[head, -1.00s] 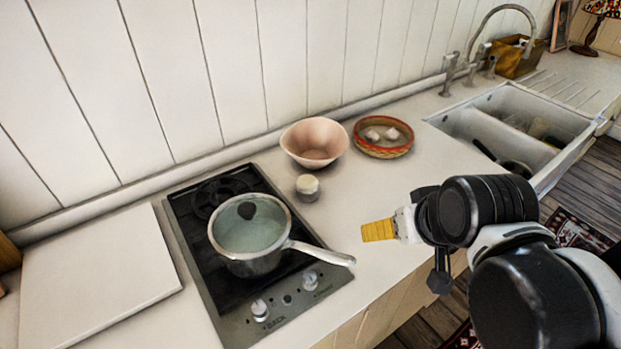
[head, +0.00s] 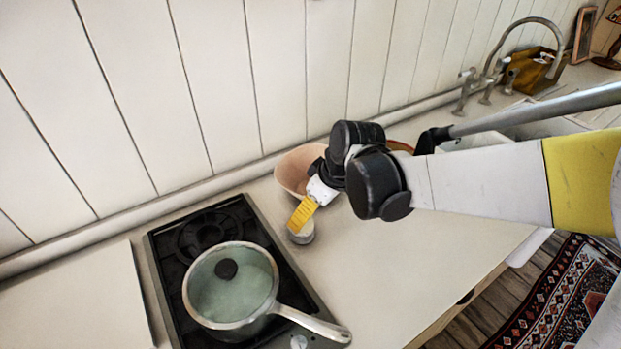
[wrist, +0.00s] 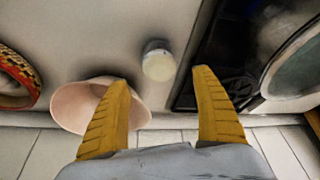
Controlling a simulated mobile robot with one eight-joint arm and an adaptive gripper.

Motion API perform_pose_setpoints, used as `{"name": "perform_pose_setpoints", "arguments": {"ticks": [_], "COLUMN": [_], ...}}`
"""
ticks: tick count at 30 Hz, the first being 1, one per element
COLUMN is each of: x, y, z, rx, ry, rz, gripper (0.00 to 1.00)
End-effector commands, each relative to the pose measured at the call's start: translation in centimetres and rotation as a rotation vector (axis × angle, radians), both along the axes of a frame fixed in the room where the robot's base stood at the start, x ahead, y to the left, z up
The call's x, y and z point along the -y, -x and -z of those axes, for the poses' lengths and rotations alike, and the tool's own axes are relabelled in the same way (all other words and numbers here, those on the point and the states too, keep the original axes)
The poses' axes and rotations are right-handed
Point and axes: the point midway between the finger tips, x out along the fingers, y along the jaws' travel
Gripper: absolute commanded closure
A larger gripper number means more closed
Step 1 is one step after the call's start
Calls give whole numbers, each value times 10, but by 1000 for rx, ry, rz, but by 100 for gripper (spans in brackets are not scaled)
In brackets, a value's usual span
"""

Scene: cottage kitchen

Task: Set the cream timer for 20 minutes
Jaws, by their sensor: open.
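The cream timer (head: 302,236) is a small round cylinder on the counter, just right of the hob and in front of the pink bowl. My gripper's yellow fingers (head: 297,221) point down over it and hide part of it in the head view. In the wrist view my gripper (wrist: 161,77) is open and empty. There the timer (wrist: 158,64) shows between the lines of the two fingers, slightly beyond their tips. I see no contact. The marks on the timer are too small to read.
The hob (head: 165,252) holds a lidded pot (head: 230,285) whose handle points right. The pink bowl (head: 292,172) stands close behind my gripper. The red-rimmed basket (wrist: 14,72) is beside the bowl. The counter right of the timer is clear.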

Motion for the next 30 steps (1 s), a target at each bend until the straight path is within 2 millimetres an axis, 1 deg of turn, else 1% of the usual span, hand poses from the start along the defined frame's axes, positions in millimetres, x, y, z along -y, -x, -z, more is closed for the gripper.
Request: {"name": "perform_pose_setpoints", "arguments": {"ticks": [1, 3, 6, 9, 13, 21, 22, 23, 24, 26, 27, 30], "x": [-4, -8, -14, -17, -20, -21, -21, -21, -21, -20, -20, -20], "y": [-2, -5, -9, -12, -14, -14, -14, -14, -14, -14, -14, -14], "z": [14, 27, 42, 53, 60, 60, 60, 60, 60, 60, 60, 60], "rx": [0, 0, 0, 0, 0, 0, 0, 0, 0, 0, 0, 0], "ry": [0, 0, 0, 0, 0, 0, 0, 0, 0, 0, 0, 0], "rz": [-1, -1, 1, 1, 1, 2, 2, 2, 2, 2, 2, 2], "gripper": [23, 23, 23, 23, 23, 23, 25, 35, 47, 65, 77, 77]}}
